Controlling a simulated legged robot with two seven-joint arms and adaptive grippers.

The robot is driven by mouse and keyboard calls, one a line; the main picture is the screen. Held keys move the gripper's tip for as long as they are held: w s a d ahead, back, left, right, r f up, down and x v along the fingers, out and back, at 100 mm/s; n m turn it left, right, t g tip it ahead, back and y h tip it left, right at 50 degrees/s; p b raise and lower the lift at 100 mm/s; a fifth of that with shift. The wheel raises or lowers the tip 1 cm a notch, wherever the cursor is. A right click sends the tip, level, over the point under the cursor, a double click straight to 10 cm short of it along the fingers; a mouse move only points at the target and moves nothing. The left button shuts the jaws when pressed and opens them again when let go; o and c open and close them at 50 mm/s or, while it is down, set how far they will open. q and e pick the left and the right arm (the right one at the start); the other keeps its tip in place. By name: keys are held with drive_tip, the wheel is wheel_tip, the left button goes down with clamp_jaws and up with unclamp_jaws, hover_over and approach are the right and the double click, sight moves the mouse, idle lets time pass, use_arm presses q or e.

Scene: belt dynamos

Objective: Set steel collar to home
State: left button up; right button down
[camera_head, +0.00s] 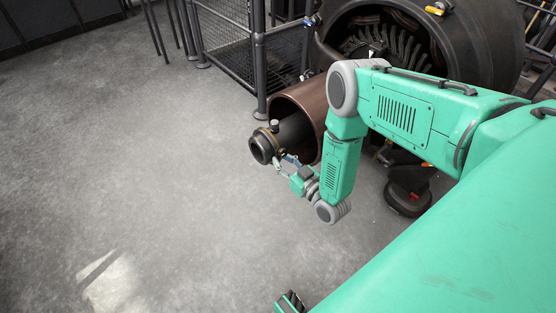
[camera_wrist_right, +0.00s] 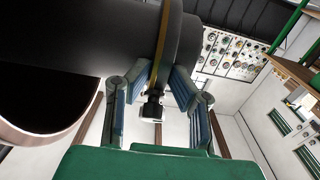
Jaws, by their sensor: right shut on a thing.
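The steel collar (camera_head: 274,134) is a narrow band with a brass-coloured edge around the dark shaft (camera_head: 296,131), near its open front end. A small knob stands on top of it. My right gripper (camera_head: 289,160) is at the collar's lower right side. In the right wrist view the collar (camera_wrist_right: 168,45) runs down between the fingers of my right gripper (camera_wrist_right: 160,82), with a small bolt-like lug (camera_wrist_right: 152,108) below it. The fingers are closed in on the collar; the exact contact is partly hidden.
A copper-coloured cylinder (camera_head: 312,96) surrounds the shaft behind the collar. A large dark round machine (camera_head: 487,45) stands behind my right arm. A mesh cage (camera_head: 225,45) stands at the back. The grey floor (camera_head: 130,170) to the left is clear.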

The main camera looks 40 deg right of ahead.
drive_tip(key=c, duration=1.4)
unclamp_jaws()
drive_tip(key=shift+s+d+f, duration=0.15)
drive_tip(key=shift+s+f, duration=0.1)
drive_tip(key=shift+f, duration=0.05)
drive_tip(key=shift+c, duration=0.2)
drive_tip(key=shift+s+d, duration=0.25)
use_arm(q)
drive_tip(key=shift+d, duration=0.15)
use_arm(e)
drive_tip(key=s+d, duration=0.1)
drive_tip(key=s, duration=1)
drive_tip(key=shift+s, duration=0.15)
drive_tip(key=shift+f, duration=0.1)
use_arm(q)
drive_tip(key=shift+d, duration=0.1)
use_arm(e)
drive_tip(key=shift+d, duration=0.15)
